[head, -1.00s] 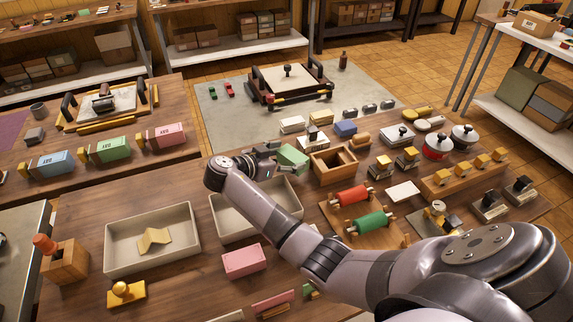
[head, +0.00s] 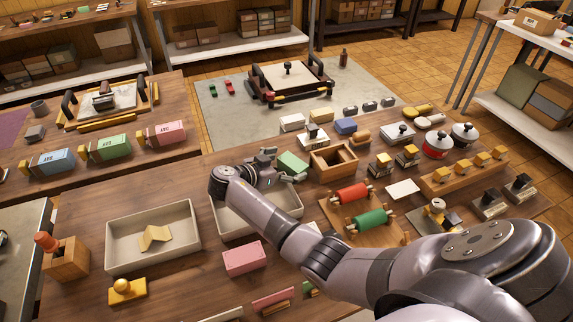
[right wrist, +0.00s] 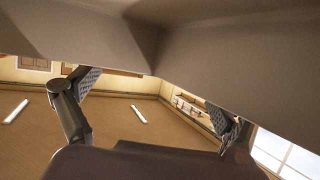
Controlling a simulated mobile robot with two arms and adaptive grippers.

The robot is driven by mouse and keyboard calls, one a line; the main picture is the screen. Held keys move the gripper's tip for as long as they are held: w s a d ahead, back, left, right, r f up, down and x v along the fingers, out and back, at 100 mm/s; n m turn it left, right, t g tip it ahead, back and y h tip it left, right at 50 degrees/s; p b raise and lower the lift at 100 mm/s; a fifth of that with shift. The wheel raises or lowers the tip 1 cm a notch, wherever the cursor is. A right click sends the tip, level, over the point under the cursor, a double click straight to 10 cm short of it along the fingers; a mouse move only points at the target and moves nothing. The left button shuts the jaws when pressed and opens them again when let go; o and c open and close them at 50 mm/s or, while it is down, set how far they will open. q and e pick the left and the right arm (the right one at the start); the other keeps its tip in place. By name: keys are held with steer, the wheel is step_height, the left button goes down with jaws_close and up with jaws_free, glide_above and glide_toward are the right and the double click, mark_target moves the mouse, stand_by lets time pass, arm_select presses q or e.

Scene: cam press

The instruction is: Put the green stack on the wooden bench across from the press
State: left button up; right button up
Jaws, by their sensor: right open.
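The green stack (head: 292,162) lies on the near wooden table, at the far edge of a pale tray and left of an open wooden box. My right gripper (head: 284,177) is just at its near left side, with its fingers close to it; I cannot tell whether they touch. In the right wrist view the two fingers (right wrist: 152,112) are spread apart, with no stack visible between them. A press-like device with dark handles (head: 290,82) stands on a grey mat beyond the table. Which surface is the wooden bench is unclear. My left gripper is out of view.
The pale tray (head: 222,222) is partly hidden by my right arm. An open wooden box (head: 345,174) and red and green rollers (head: 352,194) crowd the right side. A pink block (head: 244,258) lies in front. Another wooden table (head: 25,198) at left holds coloured boxes.

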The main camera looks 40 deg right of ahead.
steer(key=shift+r, duration=0.1)
steer(key=b+v, duration=0.3)
steer(key=v, duration=0.7)
steer(key=shift+a+b, duration=0.3)
steer(key=shift+a, duration=0.15)
steer(key=shift+s+a+r, duration=0.1)
steer(key=shift+a+r, duration=0.3)
steer(key=shift+a, duration=0.15)
